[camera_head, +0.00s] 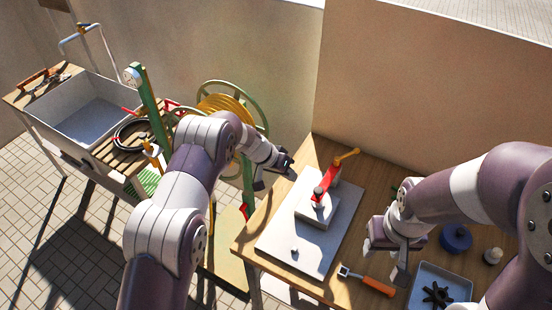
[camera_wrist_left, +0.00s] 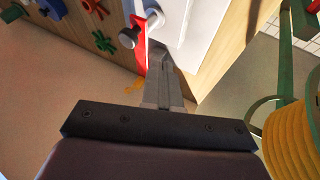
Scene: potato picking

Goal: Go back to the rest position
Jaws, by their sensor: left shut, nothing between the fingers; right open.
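My left gripper (camera_head: 284,168) is over the left back part of the wooden table, beside the white board. In the left wrist view my left gripper (camera_wrist_left: 163,75) is shut with nothing between its fingers. My right gripper (camera_head: 388,258) hangs over the right part of the table, between the white board and the blue tray; its fingers are partly hidden by its own wrist. No potato shows in either view.
The white board (camera_head: 283,237) carries a device with a red lever (camera_head: 325,184). An orange-handled tool (camera_head: 378,287), a blue tray (camera_head: 425,275) and a blue round object (camera_head: 456,238) lie to the right. A sink (camera_head: 92,110) and a yellow hose reel (camera_head: 225,108) stand left.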

